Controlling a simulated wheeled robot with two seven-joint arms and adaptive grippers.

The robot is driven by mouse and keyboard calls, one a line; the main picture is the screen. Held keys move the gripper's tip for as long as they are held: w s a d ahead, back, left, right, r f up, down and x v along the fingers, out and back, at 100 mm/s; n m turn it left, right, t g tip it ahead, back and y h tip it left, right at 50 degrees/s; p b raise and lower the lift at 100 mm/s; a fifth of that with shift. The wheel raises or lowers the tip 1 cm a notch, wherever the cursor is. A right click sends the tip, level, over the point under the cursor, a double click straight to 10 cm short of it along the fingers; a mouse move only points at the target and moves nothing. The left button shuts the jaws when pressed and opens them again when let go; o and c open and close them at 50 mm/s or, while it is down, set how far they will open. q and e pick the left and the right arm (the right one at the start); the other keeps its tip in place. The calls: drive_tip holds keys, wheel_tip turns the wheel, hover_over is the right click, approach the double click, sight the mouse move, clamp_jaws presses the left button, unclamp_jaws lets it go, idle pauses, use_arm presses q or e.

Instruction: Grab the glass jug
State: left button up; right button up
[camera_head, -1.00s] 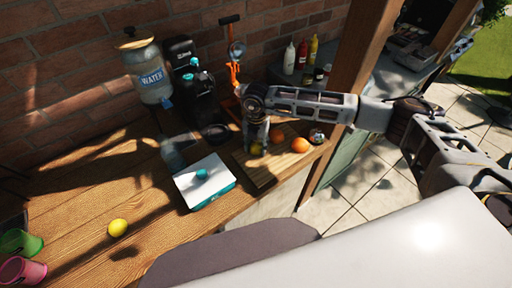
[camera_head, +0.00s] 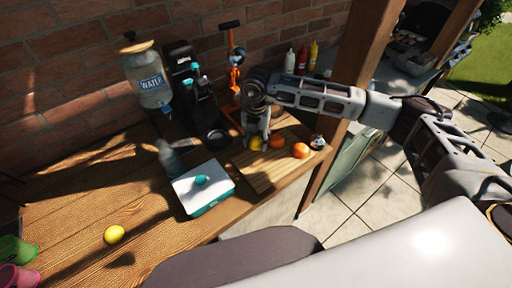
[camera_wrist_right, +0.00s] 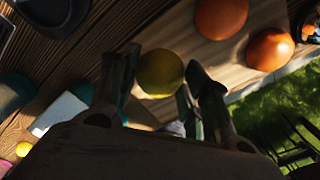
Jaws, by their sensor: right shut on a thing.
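A clear glass jug (camera_head: 169,157) stands on the wooden counter behind the white and teal box in the head view. My right gripper (camera_head: 257,140) is to the right of the jug, over the cutting board and apart from the jug. It is shut on a yellow lemon (camera_head: 256,143). The lemon also shows between the fingers in the right wrist view (camera_wrist_right: 160,73). My left gripper is in neither view.
A white and teal box (camera_head: 203,188) is in front of the jug. A water dispenser (camera_head: 148,80), a black machine (camera_head: 197,100) and an orange press (camera_head: 232,75) stand along the wall. Oranges (camera_head: 300,150) lie on the cutting board (camera_head: 265,178). Another lemon (camera_head: 114,234) lies at left.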

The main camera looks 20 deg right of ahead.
sight(256, 139)
drive_tip(key=shift+r+b, duration=0.35)
drive_tip(key=shift+r, duration=1.7)
drive_tip(key=shift+a, duration=0.1)
